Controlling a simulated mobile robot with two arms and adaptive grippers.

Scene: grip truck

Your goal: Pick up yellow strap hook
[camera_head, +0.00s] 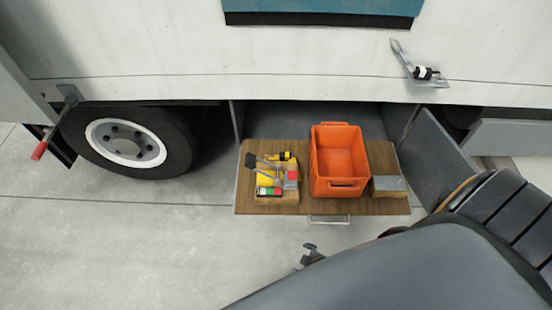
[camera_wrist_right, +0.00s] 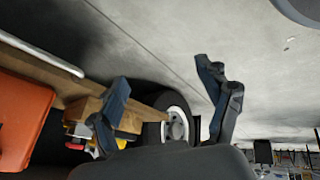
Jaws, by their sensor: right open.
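Several small yellow, black, red, green and white items stand together in a wooden holder at the left of the pulled-out wooden drawer. A yellow piece (camera_head: 266,179) is among them; I cannot tell for sure which is the strap hook. In the right wrist view only bits of yellow (camera_wrist_right: 83,131) show, partly hidden behind a finger. My right gripper (camera_head: 312,255) is in front of the drawer, apart from the items. Its two fingers are spread and empty in the right wrist view (camera_wrist_right: 168,100). My left gripper is not in view.
An orange crate (camera_head: 340,160) stands on the drawer (camera_head: 300,208), right of the holder, with a grey-topped block (camera_head: 389,184) beside it. A truck wheel (camera_head: 130,145) is at left. An open compartment door (camera_head: 436,150) is at right. The floor in front is clear.

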